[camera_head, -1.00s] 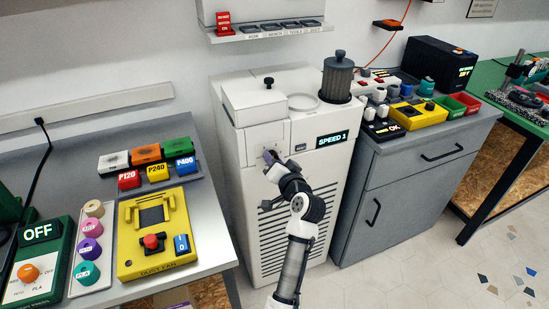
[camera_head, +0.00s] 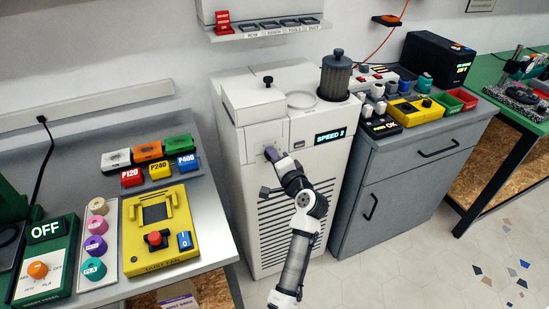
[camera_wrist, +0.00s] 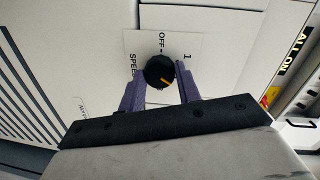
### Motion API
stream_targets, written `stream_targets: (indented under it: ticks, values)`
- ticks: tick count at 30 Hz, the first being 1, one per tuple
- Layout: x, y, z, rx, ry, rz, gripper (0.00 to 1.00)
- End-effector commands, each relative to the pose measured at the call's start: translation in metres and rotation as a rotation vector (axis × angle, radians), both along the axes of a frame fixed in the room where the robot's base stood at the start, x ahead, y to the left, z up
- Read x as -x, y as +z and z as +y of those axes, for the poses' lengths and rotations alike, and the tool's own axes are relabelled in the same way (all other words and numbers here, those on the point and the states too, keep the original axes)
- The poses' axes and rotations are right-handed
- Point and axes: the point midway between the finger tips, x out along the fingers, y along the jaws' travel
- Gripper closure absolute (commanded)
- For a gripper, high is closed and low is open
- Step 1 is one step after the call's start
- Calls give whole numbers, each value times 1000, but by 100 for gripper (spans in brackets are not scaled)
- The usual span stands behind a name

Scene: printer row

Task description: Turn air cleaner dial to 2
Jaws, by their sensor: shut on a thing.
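The white air cleaner (camera_head: 250,175) stands between the bench and the grey cabinet. Its display (camera_head: 330,136) reads SPEED and a small digit that looks like 2. The black dial (camera_wrist: 160,71) shows in the wrist view on a pale plate with OFF, 1 and part of SPEED printed around it. Its orange pointer line lies on the lower side, away from OFF and 1. The purple fingers of my gripper (camera_wrist: 161,78) are shut on the dial, one on each side. In the head view my gripper (camera_head: 270,154) is at the cleaner's front and hides the dial.
A dark filter canister (camera_head: 337,76) and a black-knobbed lid (camera_head: 262,96) are on top of the cleaner. The left bench holds a yellow device (camera_head: 160,230) and coloured blocks. A grey cabinet (camera_head: 400,190) stands close on the right.

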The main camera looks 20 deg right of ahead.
Motion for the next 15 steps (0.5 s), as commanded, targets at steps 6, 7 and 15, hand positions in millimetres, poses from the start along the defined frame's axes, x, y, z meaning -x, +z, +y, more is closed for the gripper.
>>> stream_targets:
  ticks: [6, 7, 15]
  values:
    - [0, 1, 0, -3, -1, -3, 90]
    - [0, 1, 0, -3, -1, -3, 90]
    - [0, 1, 0, -1, -2, -2, 48]
